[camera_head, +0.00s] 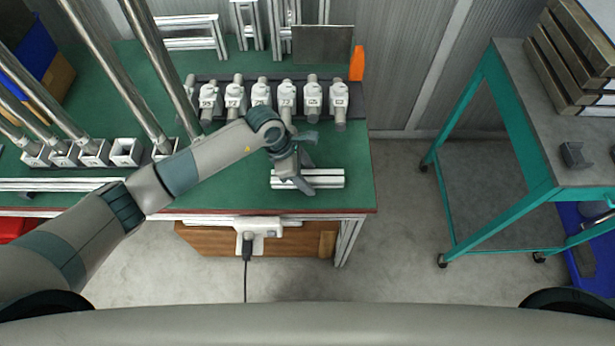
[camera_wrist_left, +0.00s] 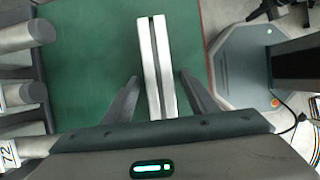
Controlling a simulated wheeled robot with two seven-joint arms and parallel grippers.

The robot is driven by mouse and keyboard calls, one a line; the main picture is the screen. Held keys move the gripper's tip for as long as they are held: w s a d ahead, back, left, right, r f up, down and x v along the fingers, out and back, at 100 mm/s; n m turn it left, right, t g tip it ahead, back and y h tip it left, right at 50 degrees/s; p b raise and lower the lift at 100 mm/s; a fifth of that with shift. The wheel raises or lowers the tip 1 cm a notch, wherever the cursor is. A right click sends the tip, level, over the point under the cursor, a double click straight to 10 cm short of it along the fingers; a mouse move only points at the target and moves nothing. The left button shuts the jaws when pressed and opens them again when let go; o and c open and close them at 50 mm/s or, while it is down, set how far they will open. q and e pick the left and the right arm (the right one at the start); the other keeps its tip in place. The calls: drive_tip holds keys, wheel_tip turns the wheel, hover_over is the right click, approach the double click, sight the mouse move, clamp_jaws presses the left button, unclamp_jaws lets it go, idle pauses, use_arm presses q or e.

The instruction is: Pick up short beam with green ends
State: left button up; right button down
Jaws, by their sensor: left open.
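A short pale aluminium beam (camera_head: 328,178) lies on the green tabletop near its front right corner. No green ends are clear on it. My left gripper (camera_head: 298,183) is over the left half of the beam and partly hides it. In the left wrist view the beam (camera_wrist_left: 149,62) runs lengthwise between the two dark fingers of my left gripper (camera_wrist_left: 164,82). The fingers are apart, one on each side of the beam, with a visible gap on both sides. Its near end is hidden behind the gripper body. My right gripper is not in view.
A row of grey numbered fixtures (camera_head: 285,97) stands behind the beam. An orange piece (camera_head: 357,63) stands at the back right. Long beams (camera_head: 60,185) lie at the left front. Tall metal tubes (camera_head: 150,60) rise from white sockets. A teal-framed cart (camera_head: 520,130) stands apart at the right.

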sight(313, 174)
use_arm(q)
clamp_jaws()
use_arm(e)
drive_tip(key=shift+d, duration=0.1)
use_arm(q)
drive_tip(key=shift+r, duration=0.2)
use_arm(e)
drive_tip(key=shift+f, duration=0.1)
